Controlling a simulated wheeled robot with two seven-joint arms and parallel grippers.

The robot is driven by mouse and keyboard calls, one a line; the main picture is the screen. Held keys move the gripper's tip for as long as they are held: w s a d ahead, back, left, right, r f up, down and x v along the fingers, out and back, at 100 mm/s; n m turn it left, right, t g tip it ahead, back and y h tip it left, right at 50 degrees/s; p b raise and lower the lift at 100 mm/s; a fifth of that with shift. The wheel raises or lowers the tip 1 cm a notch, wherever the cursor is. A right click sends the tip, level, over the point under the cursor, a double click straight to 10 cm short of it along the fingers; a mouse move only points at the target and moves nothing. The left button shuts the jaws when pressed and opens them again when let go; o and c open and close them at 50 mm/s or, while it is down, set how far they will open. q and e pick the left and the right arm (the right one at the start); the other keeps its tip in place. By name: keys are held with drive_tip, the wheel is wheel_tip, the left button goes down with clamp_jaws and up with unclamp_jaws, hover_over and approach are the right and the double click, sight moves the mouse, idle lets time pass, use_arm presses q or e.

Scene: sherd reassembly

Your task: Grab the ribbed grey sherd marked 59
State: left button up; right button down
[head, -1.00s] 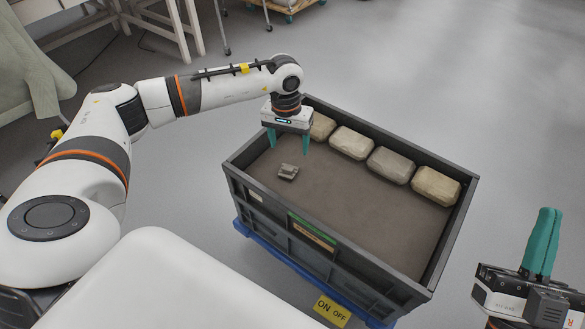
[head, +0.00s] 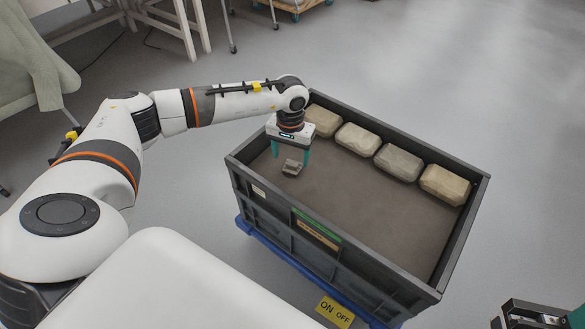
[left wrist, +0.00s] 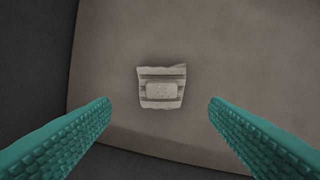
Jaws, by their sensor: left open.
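The ribbed grey sherd (head: 292,167) lies on the brown floor of the dark grey crate (head: 365,262), near its left end. In the left wrist view the sherd (left wrist: 161,87) shows ribs and a pale label patch; no number can be read on it. My left gripper (head: 291,152) is open and empty, pointing down above the sherd. In the left wrist view its teal fingers (left wrist: 160,112) stand wide apart on either side, not touching it. My right gripper (head: 572,318) is cut off at the lower right corner, away from the crate.
Several pale stone-like blocks (head: 357,139) line the crate's far wall. The crate stands on a blue base (head: 268,243) with a yellow ON/OFF plate (head: 334,312). The crate floor right of the sherd is clear.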

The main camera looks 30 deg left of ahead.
sight(292, 165)
use_arm(q)
drive_tip(key=f+b, duration=0.1)
drive_tip(key=f, duration=0.3)
drive_tip(key=shift+w+f, duration=0.15)
drive_tip(key=shift+w, duration=0.05)
drive_tip(key=shift+c, duration=0.3)
drive_tip(key=c, duration=1)
